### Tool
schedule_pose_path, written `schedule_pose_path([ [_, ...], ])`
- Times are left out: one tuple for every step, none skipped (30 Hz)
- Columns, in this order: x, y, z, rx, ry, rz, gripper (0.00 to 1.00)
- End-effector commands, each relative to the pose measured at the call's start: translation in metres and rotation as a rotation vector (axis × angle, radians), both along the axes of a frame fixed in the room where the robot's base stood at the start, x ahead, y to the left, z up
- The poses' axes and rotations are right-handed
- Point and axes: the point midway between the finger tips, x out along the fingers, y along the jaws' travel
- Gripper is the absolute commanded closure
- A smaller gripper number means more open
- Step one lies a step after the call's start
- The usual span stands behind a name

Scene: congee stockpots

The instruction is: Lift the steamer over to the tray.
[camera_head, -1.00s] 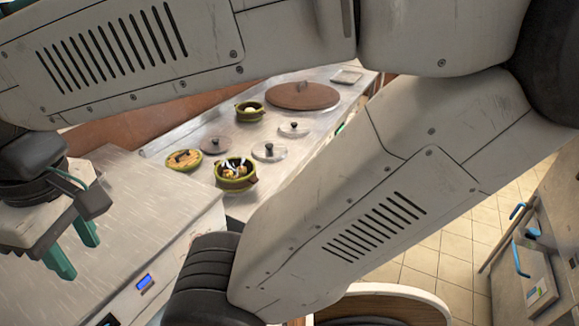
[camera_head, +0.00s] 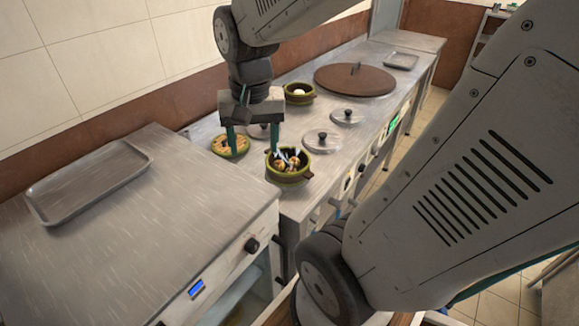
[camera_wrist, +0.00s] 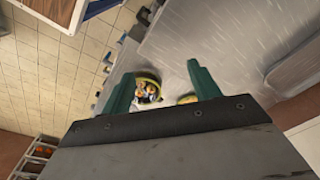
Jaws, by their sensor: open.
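A low, round yellow-brown piece with a green rim, which looks like the steamer (camera_head: 229,147), sits on the steel stove top. Its yellow edge also shows in the wrist view (camera_wrist: 187,99), partly hidden by my gripper body. My gripper (camera_head: 252,142) points down, open and empty, with green fingers apart; its left finger overlaps the steamer in the head view. In the wrist view, the gripper (camera_wrist: 164,88) appears above the stove top; contact is not visible. A shallow metal tray (camera_head: 50,213) lies empty on the left counter.
A green-rimmed pot (camera_head: 289,178) with dark and white contents stands right of the steamer. Glass lids (camera_head: 322,142), a smaller green pot (camera_head: 299,97) and a large brown lid (camera_head: 355,80) lie farther along. The left counter (camera_head: 180,210) has clear room beside the tray.

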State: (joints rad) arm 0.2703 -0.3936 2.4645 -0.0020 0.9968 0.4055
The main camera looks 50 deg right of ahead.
Motion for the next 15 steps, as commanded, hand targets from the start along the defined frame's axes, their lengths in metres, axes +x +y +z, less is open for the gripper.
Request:
schedule_pose_path([
  [0.012,-0.021,-0.014,0.009,0.016,-0.121,0.39],
  [0.018,-0.033,-0.023,0.014,0.02,-0.194,0.39],
  [0.026,-0.049,-0.033,0.019,0.023,-0.292,0.39],
  [0.031,-0.062,-0.043,0.023,0.027,-0.366,0.39],
  [0.035,-0.075,-0.052,0.027,0.03,-0.44,0.39],
  [0.039,-0.093,-0.065,0.032,0.033,-0.537,0.39],
  [0.042,-0.106,-0.076,0.035,0.035,-0.608,0.39],
  [0.043,-0.119,-0.086,0.039,0.037,-0.677,0.39],
  [0.045,-0.135,-0.1,0.043,0.04,-0.766,0.39],
  [0.044,-0.147,-0.11,0.045,0.042,-0.829,0.39],
  [0.044,-0.157,-0.119,0.049,0.045,-0.888,0.39],
  [0.043,-0.171,-0.131,0.051,0.045,-0.961,0.39],
  [0.041,-0.18,-0.14,0.054,0.046,-1.01,0.39],
  [0.04,-0.187,-0.148,0.055,0.048,-1.054,0.39],
  [0.038,-0.197,-0.157,0.058,0.049,-1.106,0.39],
])
